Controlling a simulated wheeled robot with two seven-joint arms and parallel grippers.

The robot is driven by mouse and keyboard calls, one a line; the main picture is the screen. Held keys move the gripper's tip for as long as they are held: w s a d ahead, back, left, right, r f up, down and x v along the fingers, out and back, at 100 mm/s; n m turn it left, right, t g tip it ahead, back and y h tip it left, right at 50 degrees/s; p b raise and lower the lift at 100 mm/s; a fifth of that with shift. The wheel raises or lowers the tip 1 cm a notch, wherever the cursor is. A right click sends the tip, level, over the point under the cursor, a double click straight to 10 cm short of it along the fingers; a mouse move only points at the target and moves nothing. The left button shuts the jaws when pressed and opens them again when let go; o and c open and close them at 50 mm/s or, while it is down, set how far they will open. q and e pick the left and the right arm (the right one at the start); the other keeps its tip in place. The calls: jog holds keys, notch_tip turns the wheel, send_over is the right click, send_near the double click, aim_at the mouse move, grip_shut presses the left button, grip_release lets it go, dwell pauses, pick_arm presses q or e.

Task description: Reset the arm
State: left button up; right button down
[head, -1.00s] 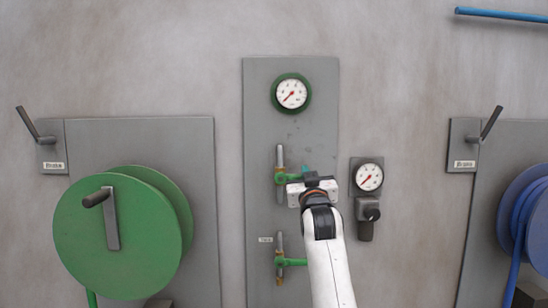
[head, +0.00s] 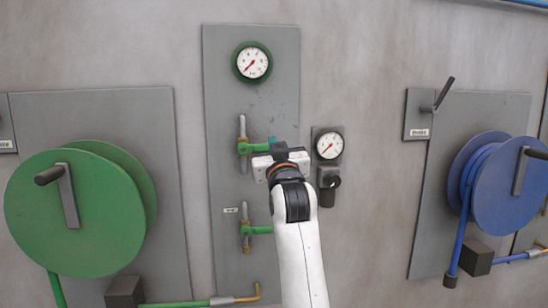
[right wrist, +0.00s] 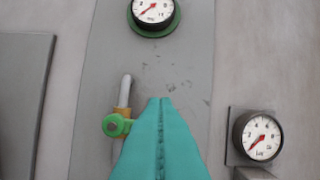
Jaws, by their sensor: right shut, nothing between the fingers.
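My right gripper (head: 272,143) is in front of the grey panel (head: 222,90), just right of the upper green valve (head: 243,147). In the right wrist view its teal fingers (right wrist: 160,135) are closed together with nothing between them. The upper valve's lever points upward there, and its green hub (right wrist: 117,125) shows left of the fingertips. I cannot tell whether the fingers touch the valve. A lower green valve (head: 246,230) sits below on the same panel. My left gripper is not in view.
A green-rimmed gauge (head: 252,62) tops the panel. A smaller gauge (head: 329,146) with a dark knob (head: 329,181) is to the right. A green hose reel (head: 75,215) stands left, a blue reel (head: 508,185) right, with a lever (head: 444,92) above it.

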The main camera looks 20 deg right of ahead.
jog(key=w+a+f+n+g+y, duration=0.1)
jog(key=w+a+f+g+y, duration=0.15)
jog(key=f, duration=1.35)
jog(key=w+a+f+n+g+y, duration=0.1)
jog(key=w+a+f+n+g, duration=0.2)
jog(key=f, duration=1.2)
jog(key=s+f+g+y, duration=0.15)
jog(key=s+f, duration=0.25)
jog(key=f, duration=1.1)
jog(key=s+f+g, duration=0.3)
jog(key=s+f, duration=0.2)
jog(key=f, duration=1.1)
jog(key=s+a+f+g, duration=0.1)
jog(key=s+f+g, duration=0.4)
jog(key=s+f, duration=1.7)
jog(key=s+f+g, duration=0.2)
jog(key=s+f, duration=0.4)
jog(key=s, duration=1.1)
jog(key=s+d+f+g, duration=0.1)
jog(key=s+f+g, duration=0.2)
jog(key=s, duration=1.4)
notch_tip(320, 180, down, 3)
